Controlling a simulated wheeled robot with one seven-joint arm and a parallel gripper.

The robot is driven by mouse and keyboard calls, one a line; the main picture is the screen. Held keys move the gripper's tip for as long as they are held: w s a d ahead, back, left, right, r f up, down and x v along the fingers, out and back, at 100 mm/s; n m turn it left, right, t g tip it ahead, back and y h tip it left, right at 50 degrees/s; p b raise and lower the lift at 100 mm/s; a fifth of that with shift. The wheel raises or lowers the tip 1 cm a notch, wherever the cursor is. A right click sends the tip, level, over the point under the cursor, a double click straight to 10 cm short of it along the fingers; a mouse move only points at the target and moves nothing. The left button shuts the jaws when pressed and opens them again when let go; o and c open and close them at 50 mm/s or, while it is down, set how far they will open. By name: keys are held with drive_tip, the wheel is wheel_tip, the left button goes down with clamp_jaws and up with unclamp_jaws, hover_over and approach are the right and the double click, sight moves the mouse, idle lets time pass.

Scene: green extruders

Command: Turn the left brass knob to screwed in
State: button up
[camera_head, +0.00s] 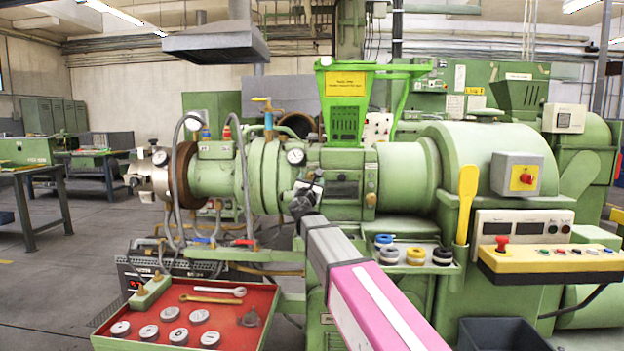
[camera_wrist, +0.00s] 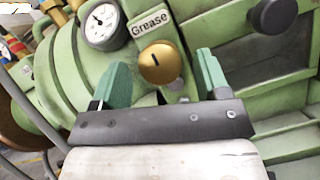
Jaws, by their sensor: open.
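The brass knob (camera_wrist: 158,64) is round with a short dark slot, standing almost upright, in its face. It sits on the green machine just below a "Grease" label. My gripper (camera_wrist: 161,61) is open, with one green finger on each side of the knob in the wrist view. I see no clear contact, and the depth between fingers and knob is hard to judge. In the head view my gripper (camera_head: 306,192) is at the machine's front below the gauge, and my arm and gripper hide this knob.
A white gauge (camera_wrist: 101,26) is up and left of the knob. A dark round knob (camera_wrist: 272,15) is up and right. A red tray (camera_head: 220,318) with tools and discs lies low at the left. A small shelf (camera_head: 412,268) with rings is right of my arm.

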drive_tip(key=x, duration=0.2)
drive_tip(key=shift+w, duration=0.25)
drive_tip(key=c, duration=0.9)
drive_tip(key=shift+c, duration=0.2)
